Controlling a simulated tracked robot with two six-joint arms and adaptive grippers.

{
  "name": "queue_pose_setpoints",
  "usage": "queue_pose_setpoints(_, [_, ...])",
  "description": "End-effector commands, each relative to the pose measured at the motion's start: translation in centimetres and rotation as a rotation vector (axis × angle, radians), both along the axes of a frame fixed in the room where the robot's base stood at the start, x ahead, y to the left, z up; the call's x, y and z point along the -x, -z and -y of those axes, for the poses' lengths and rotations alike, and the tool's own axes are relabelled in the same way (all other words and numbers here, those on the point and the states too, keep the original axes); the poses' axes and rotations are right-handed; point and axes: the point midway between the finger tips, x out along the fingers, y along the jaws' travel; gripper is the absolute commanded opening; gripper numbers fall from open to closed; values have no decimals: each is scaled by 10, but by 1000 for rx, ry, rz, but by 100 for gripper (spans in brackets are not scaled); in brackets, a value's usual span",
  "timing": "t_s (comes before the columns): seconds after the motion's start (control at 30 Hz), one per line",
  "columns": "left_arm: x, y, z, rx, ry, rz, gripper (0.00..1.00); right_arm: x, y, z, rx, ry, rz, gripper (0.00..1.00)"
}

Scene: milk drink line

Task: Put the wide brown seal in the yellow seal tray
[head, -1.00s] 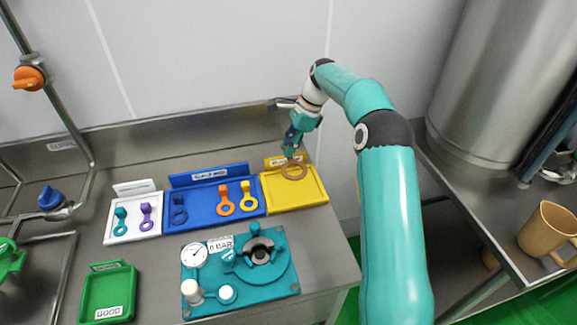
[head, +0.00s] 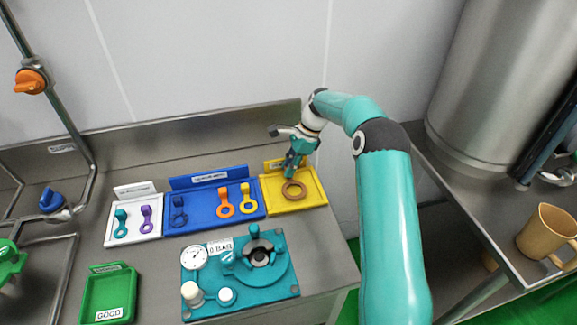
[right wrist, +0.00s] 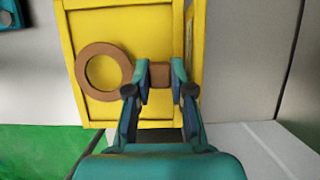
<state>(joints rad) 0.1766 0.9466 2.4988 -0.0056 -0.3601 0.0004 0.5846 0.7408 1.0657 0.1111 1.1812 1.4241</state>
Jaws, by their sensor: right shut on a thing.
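The wide brown seal (head: 285,192) is a flat ring with a block-like tab. It is over the floor of the yellow seal tray (head: 318,203), inside the rim as seen in the head view; whether it touches the floor I cannot tell. In the right wrist view the ring (right wrist: 82,73) lies left of my fingers, in front of the yellow tray (right wrist: 95,15). My right gripper (head: 291,176) is shut on the seal's tab, which shows between the fingertips (right wrist: 160,74). My left gripper is not in view.
Left of the yellow tray stand a blue tray (head: 205,213) with several tabbed seals and a white tray (head: 135,238) with two. In front are a teal test fixture (head: 205,272) with a gauge and a green tray (head: 90,300) marked GOOD.

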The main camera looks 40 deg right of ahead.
Motion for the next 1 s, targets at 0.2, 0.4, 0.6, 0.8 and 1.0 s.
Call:
queue_pose_setpoints(0.2, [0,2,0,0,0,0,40,0,8,0,0,0,-1,2])
queue_pose_setpoints(0.4, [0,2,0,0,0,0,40,0,9,0,0,0,-1,25])
queue_pose_setpoints(0.6, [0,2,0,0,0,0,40,0,9,-1,0,-1,0,47])
queue_pose_setpoints(0.8, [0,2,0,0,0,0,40,-1,9,-1,0,-1,0,47])
queue_pose_setpoints(1.0, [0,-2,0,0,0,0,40,-1,-4,-1,1,-1,1,47])
